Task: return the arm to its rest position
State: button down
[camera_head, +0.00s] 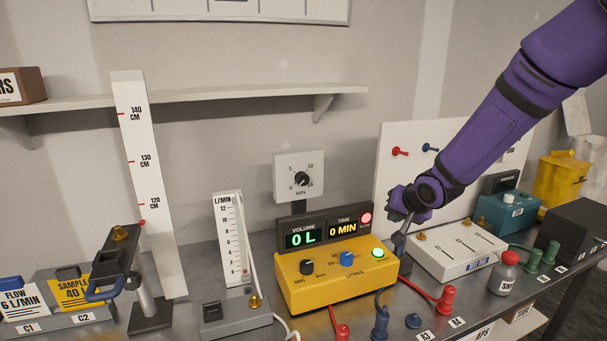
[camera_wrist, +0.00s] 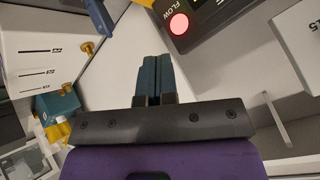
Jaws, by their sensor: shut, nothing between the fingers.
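My purple arm reaches in from the upper right in the head view. My gripper (camera_head: 401,232) hangs over the bench between the yellow pump box (camera_head: 335,281) and the white box with brass fittings (camera_head: 450,250). In the wrist view my gripper's two dark fingers (camera_wrist: 154,75) lie together with nothing between them. The fingertips partly blur into the dark background in the head view, so whether they touch anything there is hard to tell. The pump's display panel (camera_head: 324,229) reads 0 L and 0 MIN, and its red light (camera_head: 366,218) is lit.
A white ruled post (camera_head: 150,190) and a flowmeter (camera_head: 229,240) stand to the left. A timer dial (camera_head: 300,178) is behind the pump. Red and blue plugs (camera_head: 380,318) line the front. A shelf (camera_head: 230,92) runs along the wall.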

jog(key=s+d+r+n+h, duration=0.1)
jog(key=s+d+r+h, duration=0.2)
jog(key=s+r, duration=0.55)
jog(key=s+r+n+g, duration=0.1)
jog(key=s+r, duration=0.2)
jog(key=s, duration=0.6)
jog(key=s+d+r+g, duration=0.1)
jog(key=s+r, duration=0.2)
jog(key=s, duration=0.6)
jog(key=s+r+n+g, duration=0.1)
jog(key=s+r, duration=0.3)
jog(key=s, duration=0.5)
jog(key=shift+d+n+y, duration=0.3)
